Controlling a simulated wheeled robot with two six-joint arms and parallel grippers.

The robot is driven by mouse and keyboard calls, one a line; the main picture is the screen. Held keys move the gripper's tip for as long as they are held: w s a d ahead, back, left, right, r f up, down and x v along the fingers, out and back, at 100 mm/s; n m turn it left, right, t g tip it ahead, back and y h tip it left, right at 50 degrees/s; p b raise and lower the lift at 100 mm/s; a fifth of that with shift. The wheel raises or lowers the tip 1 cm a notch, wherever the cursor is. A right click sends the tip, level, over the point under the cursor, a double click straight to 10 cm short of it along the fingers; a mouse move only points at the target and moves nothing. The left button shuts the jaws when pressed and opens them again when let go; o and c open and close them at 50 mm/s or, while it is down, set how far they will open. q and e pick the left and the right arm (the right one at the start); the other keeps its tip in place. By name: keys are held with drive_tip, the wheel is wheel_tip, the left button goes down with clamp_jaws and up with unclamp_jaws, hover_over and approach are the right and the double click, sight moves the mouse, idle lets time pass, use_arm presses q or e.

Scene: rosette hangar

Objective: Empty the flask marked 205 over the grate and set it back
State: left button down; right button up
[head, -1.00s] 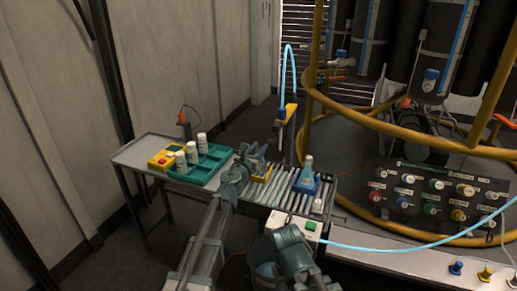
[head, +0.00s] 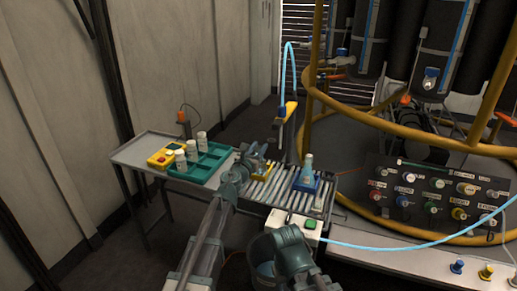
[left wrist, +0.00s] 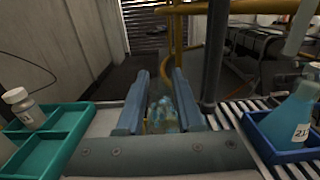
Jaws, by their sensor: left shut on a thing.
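My left gripper (head: 257,163) is at the left end of the slatted metal grate (head: 270,190), over the yellow holder (head: 262,175). In the left wrist view its two fingers (left wrist: 160,108) are closed on a clear flask with bluish contents (left wrist: 165,117). Yellow shows around the flask's lower part; I cannot tell whether it is clear of the holder. No mark on it is readable. Another blue flask (head: 307,168) stands upright in a blue holder (head: 303,187) on the grate; its label starts with 2 in the left wrist view (left wrist: 298,118). My right gripper's fingers do not show.
Left of the grate, a side table (head: 130,152) holds a teal tray (head: 215,161) with white bottles and a yellow device (head: 162,159). A white box with a green button (head: 308,226) is in front. A blue hose (head: 375,245) runs right, below a control panel (head: 430,190).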

use_arm(q)
drive_tip(key=shift+f, duration=0.4)
drive_tip(key=shift+f+b, duration=0.3)
drive_tip(key=shift+b, duration=0.25)
unclamp_jaws()
idle(0.4)
drive_tip(key=shift+r, duration=0.15)
wheel_tip(320, 180, up, 6)
drive_tip(key=p, duration=0.6)
idle(0.4)
